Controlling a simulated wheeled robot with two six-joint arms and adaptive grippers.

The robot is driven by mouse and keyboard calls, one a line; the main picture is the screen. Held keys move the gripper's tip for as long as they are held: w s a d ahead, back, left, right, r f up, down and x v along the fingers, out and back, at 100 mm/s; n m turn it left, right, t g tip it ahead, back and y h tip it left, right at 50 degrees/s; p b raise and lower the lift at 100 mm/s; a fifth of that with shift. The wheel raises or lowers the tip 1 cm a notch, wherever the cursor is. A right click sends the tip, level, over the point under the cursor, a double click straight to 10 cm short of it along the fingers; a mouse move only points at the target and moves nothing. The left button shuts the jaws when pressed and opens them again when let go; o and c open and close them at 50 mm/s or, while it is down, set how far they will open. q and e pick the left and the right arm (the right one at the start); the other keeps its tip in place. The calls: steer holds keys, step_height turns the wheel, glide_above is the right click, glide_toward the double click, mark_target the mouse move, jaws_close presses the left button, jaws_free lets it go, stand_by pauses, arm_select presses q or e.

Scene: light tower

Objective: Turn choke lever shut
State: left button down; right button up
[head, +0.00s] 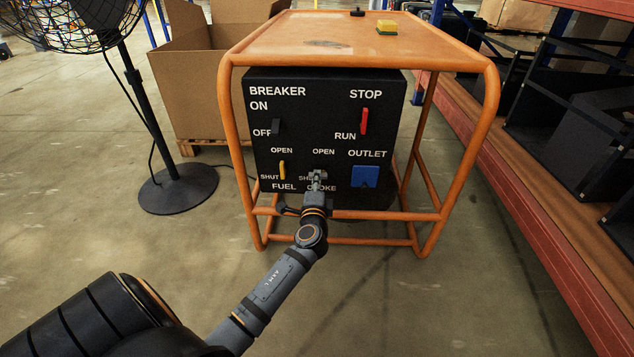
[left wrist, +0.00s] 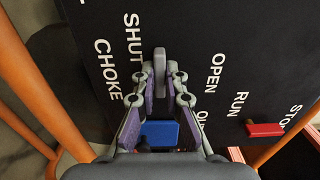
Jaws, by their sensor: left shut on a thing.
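The generator's black panel (head: 320,110) faces me inside an orange tube frame. My left gripper (head: 317,177) is at the choke position, low in the middle of the panel, and covers part of the SHUT and CHOKE labels in the head view. In the left wrist view the grey choke lever (left wrist: 159,62) stands between the fingertips of my left gripper (left wrist: 160,78), which is shut on it. The lever lies beside the SHUT label, with OPEN on its other side; its exact angle is hard to tell. My right gripper is not in view.
A yellow fuel lever (head: 282,169) is just left of my gripper, and a blue outlet cover (head: 365,176) is to its right. A red stop lever (head: 364,120) and dark breaker switch (head: 275,128) are above. The orange frame's lower bar (head: 385,216) crosses near my wrist.

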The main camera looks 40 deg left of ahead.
arm_select(q)
steer(key=shift+f, duration=0.1)
stand_by(0.3)
steer(key=c, duration=1.4)
jaws_free()
steer(key=v, duration=1.2)
